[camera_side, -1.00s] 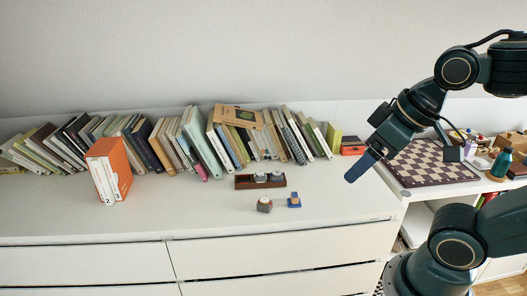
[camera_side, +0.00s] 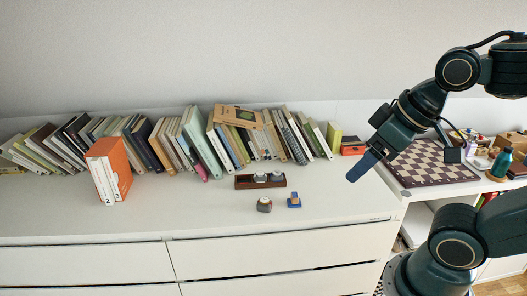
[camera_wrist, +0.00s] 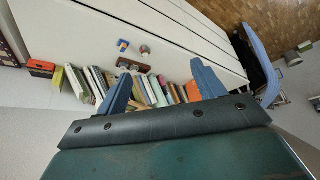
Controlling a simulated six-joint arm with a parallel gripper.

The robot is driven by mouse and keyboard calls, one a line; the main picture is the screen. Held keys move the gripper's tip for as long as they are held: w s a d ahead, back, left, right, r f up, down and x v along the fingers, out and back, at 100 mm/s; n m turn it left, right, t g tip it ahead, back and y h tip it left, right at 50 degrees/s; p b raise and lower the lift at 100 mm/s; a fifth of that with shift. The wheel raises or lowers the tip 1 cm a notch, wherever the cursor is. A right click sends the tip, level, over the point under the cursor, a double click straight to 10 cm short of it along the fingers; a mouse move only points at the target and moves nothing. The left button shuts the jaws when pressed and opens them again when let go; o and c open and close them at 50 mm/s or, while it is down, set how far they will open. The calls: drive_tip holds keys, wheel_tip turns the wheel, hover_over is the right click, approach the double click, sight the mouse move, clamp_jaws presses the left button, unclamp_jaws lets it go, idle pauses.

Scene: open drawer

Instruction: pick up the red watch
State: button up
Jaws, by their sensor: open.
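I cannot make out a clearly red watch. A small round grey item (camera_side: 264,205) stands on the white dresser top (camera_side: 215,218) near its front edge. It also shows in the wrist view (camera_wrist: 145,50), too small to tell its details. A small blue item (camera_side: 294,200) sits just right of it. A dark brown tray (camera_side: 246,183) with several small greyish things in it lies behind them. My gripper (camera_side: 358,170) hangs above the dresser's right end, apart from all of these. In the wrist view its two blue fingers (camera_wrist: 162,80) are spread and empty.
A row of leaning books (camera_side: 200,143) lines the wall. An orange-and-white book file (camera_side: 110,170) stands at left. A red-and-black box (camera_side: 352,146) and a chessboard (camera_side: 432,163) are at right. The dresser top around the small items is clear.

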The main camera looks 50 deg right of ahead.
drive_tip(key=shift+w, duration=0.1)
drive_tip(key=w+d+f+n+g, duration=0.1)
drive_tip(key=w+d+n, duration=0.1)
drive_tip(key=w+n, duration=0.55)
drive_tip(key=w+d+f+n+g, duration=0.2)
drive_tip(key=w+n, duration=0.2)
drive_tip(key=w, duration=0.6)
drive_tip(key=w+d+f+n+g, duration=0.1)
drive_tip(key=w+d+f+n, duration=0.1)
drive_tip(key=w+f+n, duration=0.3)
drive_tip(key=w+d+f+n+g, duration=0.1)
drive_tip(key=w+d+f+n, duration=0.2)
drive_tip(key=w+f+n, duration=0.3)
wheel_tip(320, 180, down, 5)
drive_tip(key=shift+w+d+f+g, duration=0.15)
drive_tip(key=shift+w+g, duration=0.15)
drive_tip(key=shift+w, duration=0.7)
drive_tip(key=shift+f+n, duration=0.1)
drive_tip(key=shift+n, duration=0.15)
